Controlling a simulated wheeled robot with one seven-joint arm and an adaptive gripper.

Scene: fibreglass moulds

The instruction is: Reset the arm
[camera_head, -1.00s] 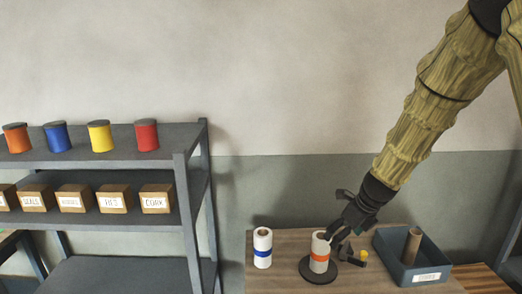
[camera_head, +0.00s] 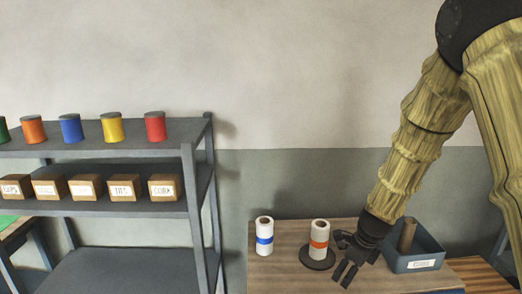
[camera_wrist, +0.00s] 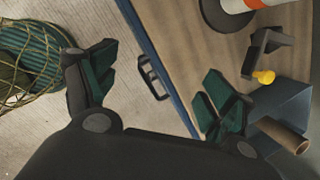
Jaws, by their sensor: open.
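My gripper (camera_head: 346,272) is open and empty, low over the front right part of the wooden table, right of and nearer than the orange-banded white roll. My arm reaches down from the upper right in a yellow-green sleeve. In the wrist view the two fingers of my gripper (camera_wrist: 155,88) stand wide apart, with the table's blue edge and a dark handle showing between them.
A white roll with an orange band (camera_head: 319,238) stands on a dark round base. A blue-banded roll (camera_head: 264,236) is left of it. A blue bin (camera_head: 420,262) holds a brown tube (camera_head: 407,235). A shelf (camera_head: 120,208) with cans and labelled boxes stands left.

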